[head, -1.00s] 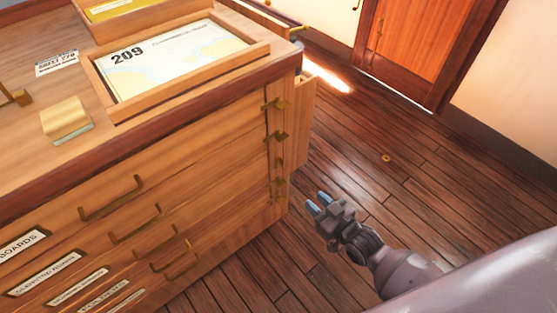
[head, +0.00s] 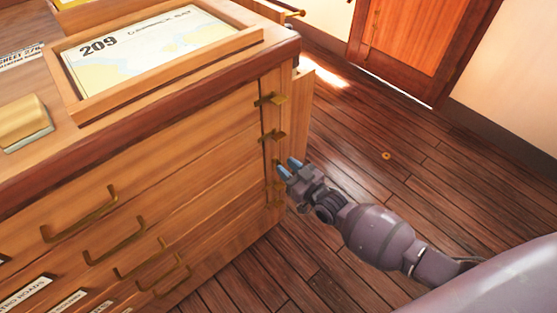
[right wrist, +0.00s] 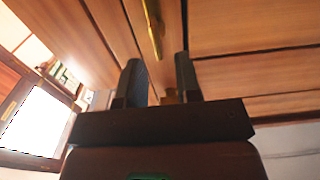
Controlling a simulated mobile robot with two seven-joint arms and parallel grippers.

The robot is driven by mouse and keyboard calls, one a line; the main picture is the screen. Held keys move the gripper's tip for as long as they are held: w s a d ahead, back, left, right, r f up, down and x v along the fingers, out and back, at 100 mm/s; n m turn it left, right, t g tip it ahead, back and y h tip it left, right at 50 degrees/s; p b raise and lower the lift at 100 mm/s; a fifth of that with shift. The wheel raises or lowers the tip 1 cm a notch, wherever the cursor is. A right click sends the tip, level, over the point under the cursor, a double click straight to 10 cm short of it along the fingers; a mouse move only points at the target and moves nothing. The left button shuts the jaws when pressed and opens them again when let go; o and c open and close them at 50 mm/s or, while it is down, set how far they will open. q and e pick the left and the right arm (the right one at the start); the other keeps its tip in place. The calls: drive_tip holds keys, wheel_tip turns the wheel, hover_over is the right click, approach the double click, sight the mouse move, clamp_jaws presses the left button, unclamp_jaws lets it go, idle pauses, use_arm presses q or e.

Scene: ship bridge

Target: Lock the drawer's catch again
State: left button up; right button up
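The wooden chart cabinet (head: 180,150) has a stack of drawers with brass pull handles (head: 82,215). Their fronts look flush. Several brass catches sit in a column along its right front edge: a top one (head: 271,99), one below it (head: 271,136), and lower ones (head: 275,187) partly behind my gripper. My left gripper is out of view.
A framed chart marked 209 (head: 150,55) and a brass-topped block (head: 22,122) are on the cabinet top. A small brass ring (head: 386,156) lies on the plank floor. The floor to the right is clear up to a wooden door (head: 420,35).

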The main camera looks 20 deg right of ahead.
sight(280, 161)
drive_tip(key=shift+x, duration=1.75)
clamp_jaws()
